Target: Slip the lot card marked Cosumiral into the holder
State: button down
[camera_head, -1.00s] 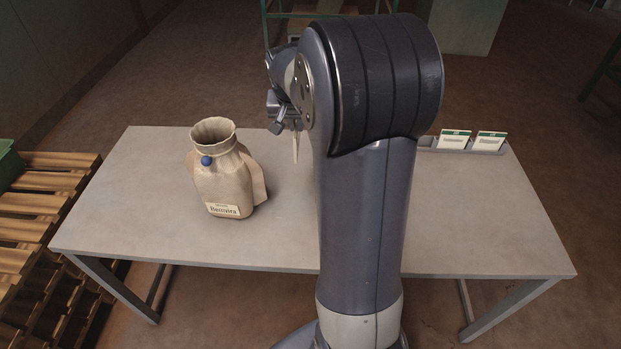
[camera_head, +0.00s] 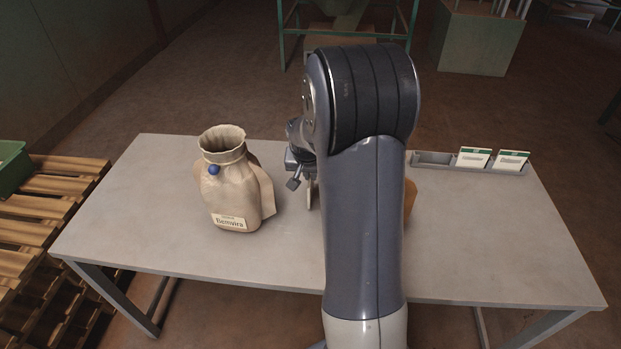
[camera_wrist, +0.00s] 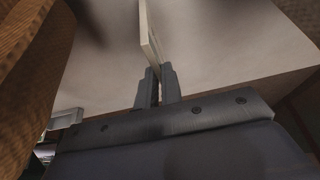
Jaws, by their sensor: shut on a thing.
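My gripper (camera_head: 308,178) is over the table, partly hidden behind my arm in the head view. In the wrist view my gripper (camera_wrist: 156,84) is shut on a thin pale card (camera_wrist: 149,32), seen nearly edge-on. The card (camera_head: 312,194) shows as a narrow pale strip in the head view. Its print cannot be read, so I cannot tell if it says Cosumiral. A grey tray (camera_head: 432,166) at the back right holds two white and green cards (camera_head: 473,158) (camera_head: 511,160); its left part is empty. No other holder is clearly seen.
A beige sack (camera_head: 235,190) labelled Bemvira stands upright left of my gripper. A brown object (camera_head: 410,200) is mostly hidden behind my arm; a brown woven surface (camera_wrist: 25,60) fills the wrist view's left. The table (camera_head: 480,240) is clear at front right. Wooden pallets (camera_head: 50,210) stand left.

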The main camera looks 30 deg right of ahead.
jog(key=shift+f, duration=0.8)
jog(key=shift+f, duration=0.15)
jog(key=c, duration=1.6)
grip_release()
